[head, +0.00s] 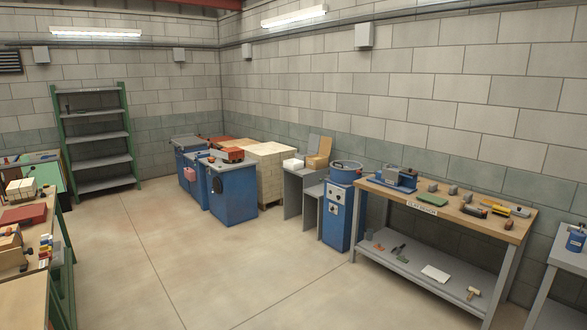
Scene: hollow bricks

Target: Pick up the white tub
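A small white tub-like object (293,165) stands on the grey stand (296,182) by the back right wall, beside a tan box. It is small and far off, so I cannot tell if it is open or what is inside. Neither of my grippers is in view.
A wooden workbench (500,230) with tools stands at right, beside a blue machine (345,205). Blue cabinets (235,192) and a pallet stack (268,165) stand behind. A green-framed shelf (100,160) is at back left, with benches at the left edge. The middle floor (200,265) is clear.

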